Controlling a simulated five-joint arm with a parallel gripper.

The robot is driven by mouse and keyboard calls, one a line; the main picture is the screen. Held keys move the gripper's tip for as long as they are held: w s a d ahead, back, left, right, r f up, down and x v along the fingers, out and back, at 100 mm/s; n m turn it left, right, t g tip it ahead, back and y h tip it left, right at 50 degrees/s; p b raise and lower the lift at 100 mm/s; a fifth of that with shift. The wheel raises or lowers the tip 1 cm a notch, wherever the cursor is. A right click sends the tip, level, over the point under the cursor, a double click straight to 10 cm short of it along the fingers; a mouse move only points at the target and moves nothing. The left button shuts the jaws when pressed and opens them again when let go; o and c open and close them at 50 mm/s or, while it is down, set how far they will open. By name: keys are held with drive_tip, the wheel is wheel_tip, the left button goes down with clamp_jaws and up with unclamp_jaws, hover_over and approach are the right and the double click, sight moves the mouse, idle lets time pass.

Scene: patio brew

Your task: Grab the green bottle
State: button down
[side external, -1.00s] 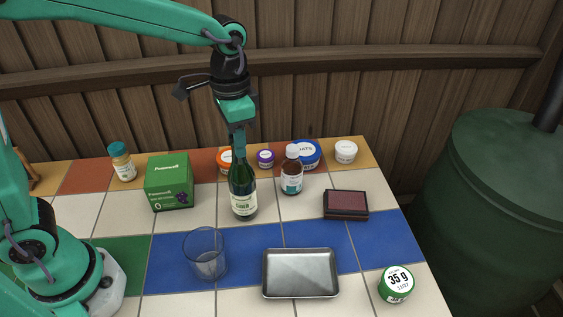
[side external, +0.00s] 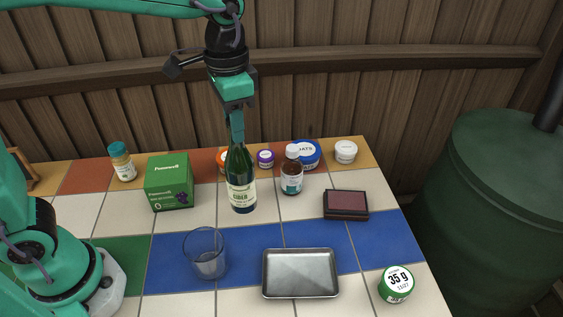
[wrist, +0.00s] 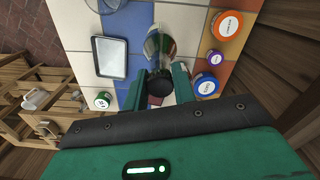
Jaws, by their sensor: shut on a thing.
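The green bottle (side external: 241,180), with a dark glass body and a pale cider label, is upright near the middle of the tiled table in the side view. My gripper (side external: 238,141) comes down from above and is shut on the bottle's neck. The bottle's base appears slightly raised off the tiles. In the wrist view the bottle's dark top sits between the two fingers of my gripper (wrist: 159,80), and its body (wrist: 170,42) extends beyond them. The upper neck is hidden by the fingers in the side view.
A green box (side external: 170,183) stands left of the bottle and a brown bottle (side external: 291,172) close on its right. Several tubs stand behind. A drinking glass (side external: 205,253), a metal tray (side external: 300,273), a dark red box (side external: 346,204) and a green tub (side external: 396,284) are nearer the front.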

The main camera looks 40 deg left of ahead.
drive_tip(key=s+d+r, duration=0.6)
drive_tip(key=s, duration=0.1)
drive_tip(key=shift+d, duration=0.25)
drive_tip(key=shift+s, duration=0.1)
idle(0.4)
